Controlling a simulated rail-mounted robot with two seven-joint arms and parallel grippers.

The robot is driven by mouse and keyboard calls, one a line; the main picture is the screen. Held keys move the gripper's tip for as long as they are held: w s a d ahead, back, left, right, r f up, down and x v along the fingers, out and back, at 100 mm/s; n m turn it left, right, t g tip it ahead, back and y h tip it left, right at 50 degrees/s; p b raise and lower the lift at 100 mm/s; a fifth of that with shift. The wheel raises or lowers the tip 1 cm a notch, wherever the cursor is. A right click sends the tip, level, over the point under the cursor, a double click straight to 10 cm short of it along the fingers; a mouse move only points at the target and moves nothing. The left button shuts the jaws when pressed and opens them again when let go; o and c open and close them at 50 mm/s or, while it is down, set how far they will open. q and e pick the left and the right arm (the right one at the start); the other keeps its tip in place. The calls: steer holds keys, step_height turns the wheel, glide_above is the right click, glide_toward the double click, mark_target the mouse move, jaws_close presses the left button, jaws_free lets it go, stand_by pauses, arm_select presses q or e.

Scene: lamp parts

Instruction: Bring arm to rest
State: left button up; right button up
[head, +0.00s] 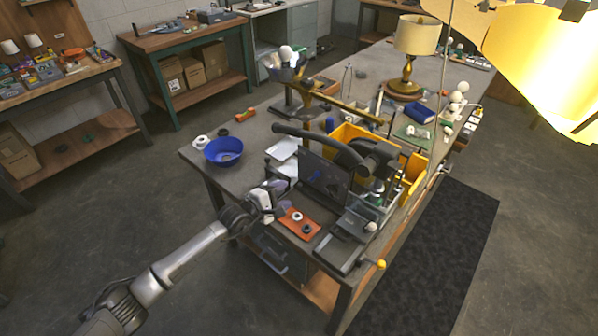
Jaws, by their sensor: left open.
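My left arm reaches in from the lower left. My left gripper (277,197) is open at the near left edge of the workbench, beside an orange-red mat (299,224) with small round parts on it. I see nothing held between its fingers, though they are small and partly hidden against the clutter. My right gripper is not in view.
A blue bowl (223,152) sits on the bench's left corner. A dark machine (325,180) and a yellow bin (411,178) crowd the middle. A brass lamp (408,75) stands farther back. A bright yellow shade (540,60) hangs upper right. The floor at left is clear.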

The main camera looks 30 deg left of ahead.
arm_select(q)
steer(key=s+a+r+m+t+y, duration=0.1)
steer(key=s+a+r+m+y, duration=0.25)
steer(key=r+m+y, duration=0.85)
steer(key=s+a+r+m+t+y, duration=0.2)
steer(key=s+a+r+m+y, duration=0.3)
steer(key=m, duration=1.2)
steer(key=s+d+f+n+g+h, duration=0.7)
steer(key=s+d+f+g+h, duration=0.3)
steer(key=s+d+f, duration=0.6)
steer(key=s+d+f+n+g+h, duration=0.1)
steer(key=s+f+g, duration=0.1)
steer(key=s+f, duration=0.6)
steer(key=s+d+f+g+h, duration=0.1)
steer(key=s+f+g, duration=0.2)
steer(key=s, duration=0.9)
step_height(320, 180, up, 32)
steer(key=w+p, duration=0.1)
steer(key=p, duration=3)
steer(key=shift+f+t, duration=0.2)
steer(key=shift+t, duration=0.1)
